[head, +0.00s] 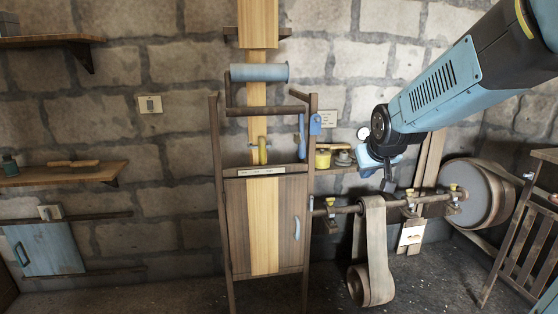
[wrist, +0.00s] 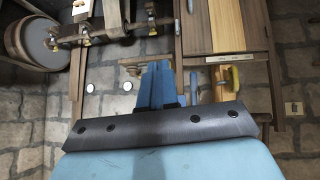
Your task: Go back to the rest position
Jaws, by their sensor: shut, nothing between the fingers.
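My gripper (head: 388,182) hangs at the end of my blue arm, right of the middle in the head view. It points down and its fingers are shut with nothing held. It appears in front of the wall, above the horizontal shaft (head: 340,209) in the picture. In the wrist view the blue fingers of my gripper (wrist: 155,82) are together at the centre, and the scene appears upside down. A loose brown belt (head: 376,250) hangs over the shaft, below and left of my gripper. A large drum (head: 468,192) sits at the shaft's right end, and the drum also shows in the wrist view (wrist: 33,42).
A wooden cabinet (head: 236,225) with a blue handle stands left of the shaft. A small shelf behind my gripper holds a yellow pot (head: 322,160). A wooden slatted frame (head: 522,235) stands at the far right. The floor (head: 425,285) in front is mostly clear.

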